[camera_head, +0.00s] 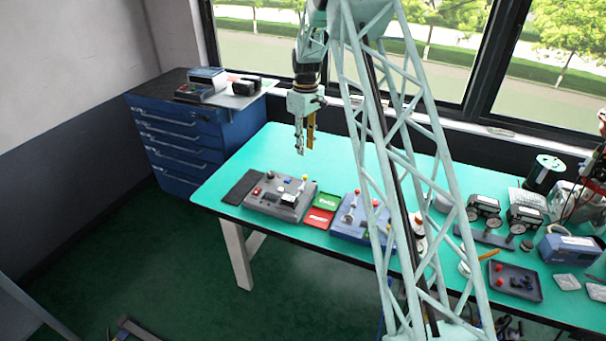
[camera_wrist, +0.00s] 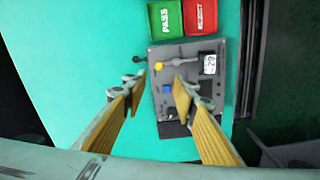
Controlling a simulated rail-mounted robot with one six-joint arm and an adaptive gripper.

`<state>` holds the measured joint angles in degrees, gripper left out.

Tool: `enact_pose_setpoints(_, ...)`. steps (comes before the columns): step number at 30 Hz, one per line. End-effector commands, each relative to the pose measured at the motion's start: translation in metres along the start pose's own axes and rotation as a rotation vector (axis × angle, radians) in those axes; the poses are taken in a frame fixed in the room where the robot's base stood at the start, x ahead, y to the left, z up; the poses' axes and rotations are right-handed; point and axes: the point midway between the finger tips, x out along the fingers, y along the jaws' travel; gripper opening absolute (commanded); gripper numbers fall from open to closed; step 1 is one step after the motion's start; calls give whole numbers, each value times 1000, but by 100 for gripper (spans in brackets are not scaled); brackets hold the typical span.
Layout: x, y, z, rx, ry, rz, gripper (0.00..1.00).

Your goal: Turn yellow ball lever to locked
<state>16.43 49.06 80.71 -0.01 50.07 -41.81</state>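A grey valve positioner box (camera_head: 262,203) sits near the left end of the table. A yellow ball (camera_head: 305,177) stands at its far right corner. In the wrist view the yellow ball (camera_wrist: 158,66) is at the end of a pale lever lying across the grey box (camera_wrist: 185,77). My gripper (camera_head: 305,149) points down above the box, clear of it. In the wrist view my gripper (camera_wrist: 159,82) is open, its two fingers apart with nothing between them. The yellow ball shows just beyond the gap between the fingertips. I cannot read any lock marking.
Green (camera_head: 327,201) and red (camera_head: 318,217) trays lie beside the box.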

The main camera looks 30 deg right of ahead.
Motion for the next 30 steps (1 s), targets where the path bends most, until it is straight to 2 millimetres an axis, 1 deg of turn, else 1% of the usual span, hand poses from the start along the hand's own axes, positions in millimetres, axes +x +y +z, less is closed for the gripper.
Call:
enact_pose_setpoints(4,6,4,-1,-4,-2,-2,26)
enact_pose_setpoints(20,11,4,-1,-4,-3,-2,26)
enact_pose_setpoints(26,23,3,-1,-4,-4,-3,26)
enact_pose_setpoints(30,37,3,-1,-4,-3,-3,26)
